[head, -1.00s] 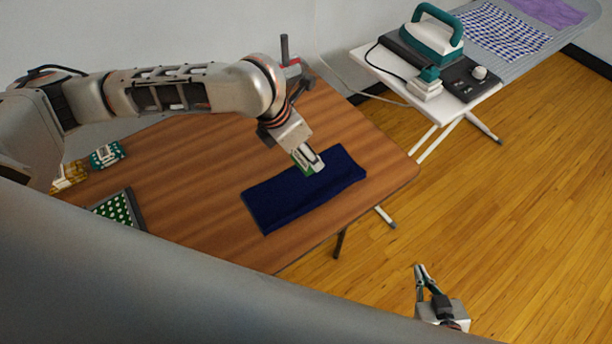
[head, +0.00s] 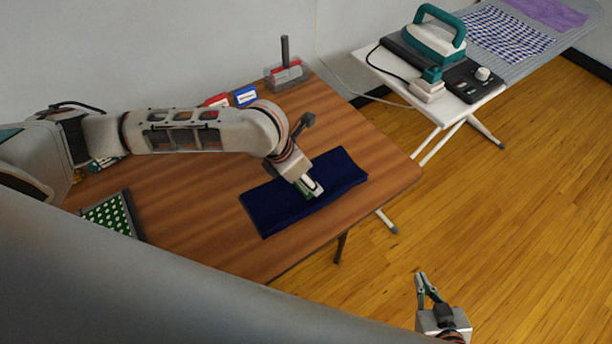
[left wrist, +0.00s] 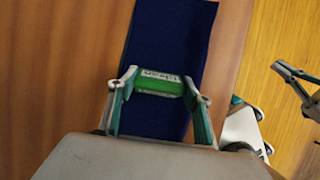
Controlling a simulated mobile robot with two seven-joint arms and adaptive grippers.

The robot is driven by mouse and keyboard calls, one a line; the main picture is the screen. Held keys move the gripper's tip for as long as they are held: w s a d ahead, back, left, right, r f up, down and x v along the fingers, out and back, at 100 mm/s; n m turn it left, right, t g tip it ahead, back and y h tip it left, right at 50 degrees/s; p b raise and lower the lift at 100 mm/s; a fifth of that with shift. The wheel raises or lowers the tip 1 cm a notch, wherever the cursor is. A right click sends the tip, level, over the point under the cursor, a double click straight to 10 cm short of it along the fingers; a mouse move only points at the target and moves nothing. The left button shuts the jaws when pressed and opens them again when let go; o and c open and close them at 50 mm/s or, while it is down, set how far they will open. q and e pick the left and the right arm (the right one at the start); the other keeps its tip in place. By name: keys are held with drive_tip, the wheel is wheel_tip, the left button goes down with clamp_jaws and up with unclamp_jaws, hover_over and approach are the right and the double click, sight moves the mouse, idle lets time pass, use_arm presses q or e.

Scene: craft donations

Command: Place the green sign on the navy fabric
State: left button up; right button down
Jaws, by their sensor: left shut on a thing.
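The navy fabric (head: 275,205) lies as a folded rectangle near the front right edge of the brown table; it also shows in the left wrist view (left wrist: 165,40). My left gripper (head: 312,190) is over the fabric, pointing down. In the left wrist view my left gripper (left wrist: 160,80) is shut on the green sign (left wrist: 158,88), a small green block with a white lettered face. The sign is between the fingertips, with fabric behind it; I cannot tell whether it touches the cloth. My right gripper (head: 427,287) is empty, its fingertips together, out over the floor.
A green dotted tray (head: 112,214) is at the table's left. A blue card (head: 245,96) and red card (head: 217,100) stand at the back, near a grey-handled holder (head: 285,72). An ironing board with a teal iron (head: 437,40) stands right.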

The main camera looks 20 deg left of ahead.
use_arm(q)
drive_tip(key=shift+f, duration=0.2)
drive_tip(key=shift+f, duration=0.15)
drive_tip(key=o, duration=0.9)
drive_tip(key=shift+o, duration=0.2)
drive_tip(key=shift+a, duration=0.1)
drive_tip(key=shift+r, duration=0.55)
drive_tip(key=p+v, duration=0.2)
drive_tip(key=v, duration=0.9)
drive_tip(key=shift+s+r, duration=0.15)
drive_tip(key=shift+r, duration=0.2)
